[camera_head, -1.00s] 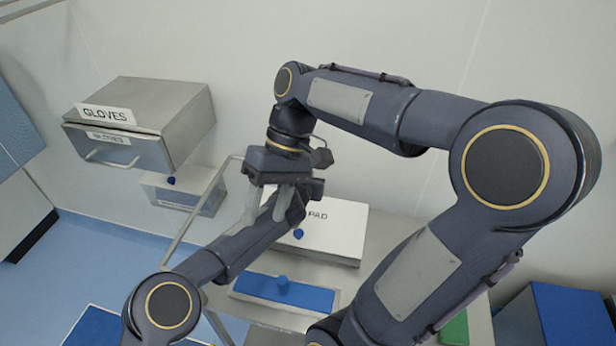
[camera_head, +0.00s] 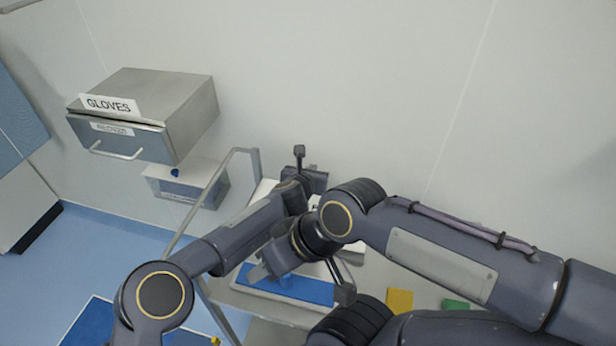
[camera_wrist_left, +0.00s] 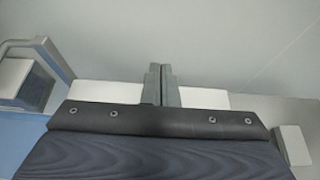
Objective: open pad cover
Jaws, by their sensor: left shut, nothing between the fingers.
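The white pad box (camera_head: 264,192) stands against the back wall in the head view, mostly hidden behind my two arms. My left gripper (camera_head: 311,180) is at the box, its fingers hard to make out there. In the left wrist view the left gripper (camera_wrist_left: 160,72) is shut and empty, its two fingers together in front of a white surface (camera_wrist_left: 205,97), likely the box. I cannot tell whether they touch it or whether the cover is raised. My right gripper (camera_head: 302,280) is spread open over the blue pad in front of the box, apparently empty.
The blue pad (camera_head: 318,292) lies in a shallow tray. A metal rail (camera_head: 205,195) stands left of the box. A GLOVES dispenser (camera_head: 155,110) hangs on the wall at upper left, with a smaller box (camera_head: 205,180) below. Yellow (camera_head: 399,301) and green blocks (camera_head: 455,306) lie at right.

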